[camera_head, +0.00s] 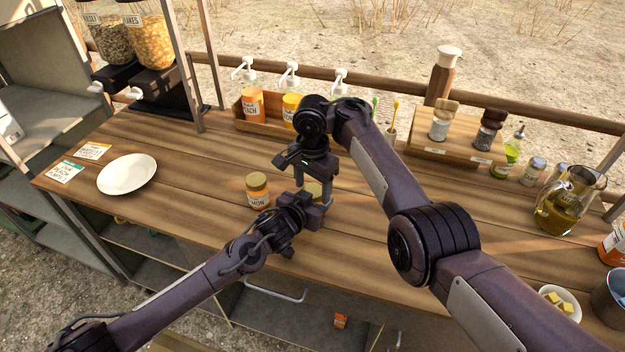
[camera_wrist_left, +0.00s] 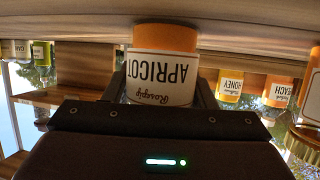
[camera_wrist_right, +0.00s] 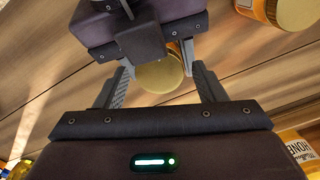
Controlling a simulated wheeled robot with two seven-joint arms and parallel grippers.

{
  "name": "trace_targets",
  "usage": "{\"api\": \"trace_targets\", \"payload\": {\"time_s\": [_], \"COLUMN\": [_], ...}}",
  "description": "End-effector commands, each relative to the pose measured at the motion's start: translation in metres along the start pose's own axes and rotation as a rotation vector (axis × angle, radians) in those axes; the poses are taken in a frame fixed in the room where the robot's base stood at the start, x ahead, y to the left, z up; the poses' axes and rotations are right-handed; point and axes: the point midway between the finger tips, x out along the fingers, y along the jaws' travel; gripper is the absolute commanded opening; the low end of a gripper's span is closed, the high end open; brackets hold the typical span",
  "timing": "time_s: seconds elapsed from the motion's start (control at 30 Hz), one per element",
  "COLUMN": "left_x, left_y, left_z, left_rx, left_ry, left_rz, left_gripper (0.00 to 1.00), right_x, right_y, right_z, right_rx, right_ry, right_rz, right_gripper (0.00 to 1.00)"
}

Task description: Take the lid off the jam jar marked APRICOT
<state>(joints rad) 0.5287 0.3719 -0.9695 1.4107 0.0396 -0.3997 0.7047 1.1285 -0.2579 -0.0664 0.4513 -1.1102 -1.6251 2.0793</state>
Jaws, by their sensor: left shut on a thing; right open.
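The jam jar marked APRICOT (camera_wrist_left: 163,75) shows upside down in the left wrist view, with orange contents and a cream label. My left gripper (camera_head: 317,213) is shut around its side. The jar's gold lid (camera_wrist_right: 160,76) shows in the right wrist view and is partly hidden by the left gripper. In the head view the lid (camera_head: 313,188) is mostly behind my grippers. My right gripper (camera_wrist_right: 161,84) is open above the jar, pointing down, with its fingers on either side of the lid. I cannot tell whether they touch it.
A jar whose label ends in MON (camera_head: 258,191) stands close on the left. A wooden rack (camera_head: 272,123) with PEACH and HONEY jars is behind. A white plate (camera_head: 127,174) lies at the left. A condiment stand (camera_head: 455,148) and glass jug (camera_head: 568,207) are at the right.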

Motion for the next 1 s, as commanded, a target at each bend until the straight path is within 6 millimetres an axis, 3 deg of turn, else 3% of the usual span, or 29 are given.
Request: {"api": "trace_targets", "payload": {"time_s": [0.13,0.47,0.6,0.83,1.0], "left_x": [-0.0001,-0.0001,-0.0001,-0.0001,-0.0001], "left_y": [0.0000,0.0001,0.0002,0.0004,0.0004], "left_z": [-0.0014,-0.0014,-0.0014,-0.0014,-0.0014], "left_rx": [-0.001,0.000,0.000,0.000,0.000], "left_ry": [0.003,0.003,0.003,0.003,0.003], "left_rz": [0.000,0.000,0.001,0.001,0.001], "left_gripper": [0.00,0.00,0.00,0.00,0.00], "right_x": [-0.0002,-0.0005,-0.0008,-0.0009,-0.0014], "right_y": [0.0001,-0.0001,-0.0001,0.0002,-0.0001], "right_z": [0.0000,0.0001,0.0000,-0.0002,-0.0003], "right_rx": [0.000,-0.001,-0.061,-0.437,-0.588], "right_ry": [0.000,0.000,0.000,0.001,0.001], "right_rz": [0.000,0.000,0.000,0.001,0.000], "right_gripper": [0.61,0.18,0.18,0.18,0.18]}}
